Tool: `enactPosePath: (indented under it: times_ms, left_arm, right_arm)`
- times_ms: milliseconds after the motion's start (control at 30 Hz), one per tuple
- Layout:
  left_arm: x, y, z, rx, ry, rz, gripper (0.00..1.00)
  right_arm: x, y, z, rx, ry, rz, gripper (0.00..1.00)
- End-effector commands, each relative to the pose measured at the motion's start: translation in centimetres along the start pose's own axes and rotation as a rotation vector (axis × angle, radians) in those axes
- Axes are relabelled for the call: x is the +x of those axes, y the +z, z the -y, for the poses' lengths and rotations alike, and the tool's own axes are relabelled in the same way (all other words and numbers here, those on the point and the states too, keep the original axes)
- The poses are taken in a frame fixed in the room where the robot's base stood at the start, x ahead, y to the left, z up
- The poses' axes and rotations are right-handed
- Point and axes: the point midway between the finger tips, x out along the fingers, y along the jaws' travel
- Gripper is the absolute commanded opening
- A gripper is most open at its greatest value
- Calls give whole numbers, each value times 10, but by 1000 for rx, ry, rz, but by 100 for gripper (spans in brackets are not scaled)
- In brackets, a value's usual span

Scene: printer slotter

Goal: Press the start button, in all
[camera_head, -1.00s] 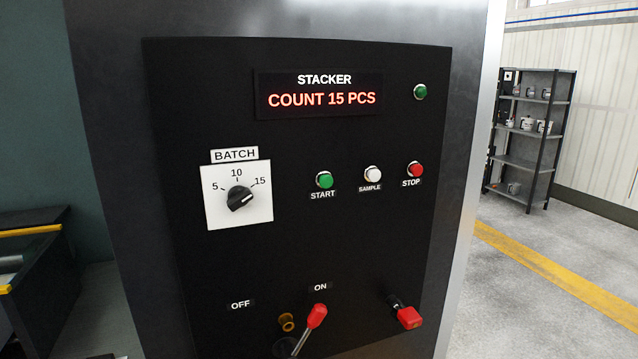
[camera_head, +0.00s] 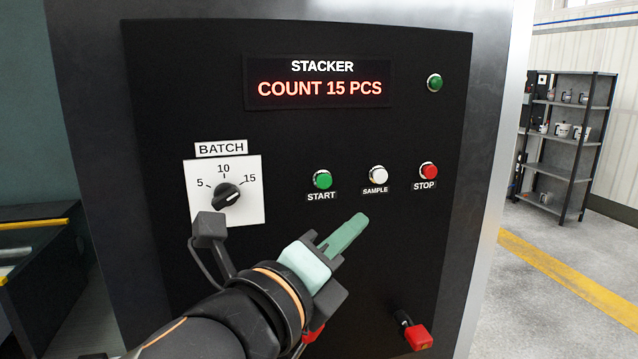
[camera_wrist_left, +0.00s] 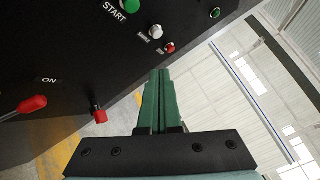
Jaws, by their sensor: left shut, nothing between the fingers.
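The green start button (camera_head: 322,179) sits on the black stacker panel, above its START label. It also shows at the top of the left wrist view (camera_wrist_left: 131,5). My left gripper (camera_head: 362,222) is shut and empty, its green fingers pointing up and to the right. In the head view its tips appear below the white sample button (camera_head: 378,175), to the right of and lower than the start button. The gap between tips and panel is hard to judge. The display (camera_head: 320,88) reads COUNT 15 PCS. My right gripper is in neither view.
The red stop button (camera_head: 429,171) is right of the sample button. The batch dial (camera_head: 226,196) is at left, its pointer toward 15. A red-handled switch (camera_head: 418,337) sticks out at lower right. The red-tipped lever (camera_wrist_left: 32,104) shows near ON in the wrist view.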

Motion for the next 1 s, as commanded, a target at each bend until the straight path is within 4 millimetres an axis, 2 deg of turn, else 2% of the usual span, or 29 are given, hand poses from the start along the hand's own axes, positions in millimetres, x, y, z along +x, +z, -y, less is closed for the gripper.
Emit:
enactPosePath:
  times_ms: [100,200,633,767,1000]
  left_arm:
    - [-8,3,14,105,-18,22,0]
    - [-11,5,19,149,-22,31,0]
    - [-12,6,20,165,-22,35,0]
    - [-7,9,16,164,-20,36,0]
    - [14,28,3,162,-19,38,0]
  right_arm:
    - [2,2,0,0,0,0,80]
    - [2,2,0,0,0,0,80]
    - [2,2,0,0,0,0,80]
    - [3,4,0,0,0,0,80]
    - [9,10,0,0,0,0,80]
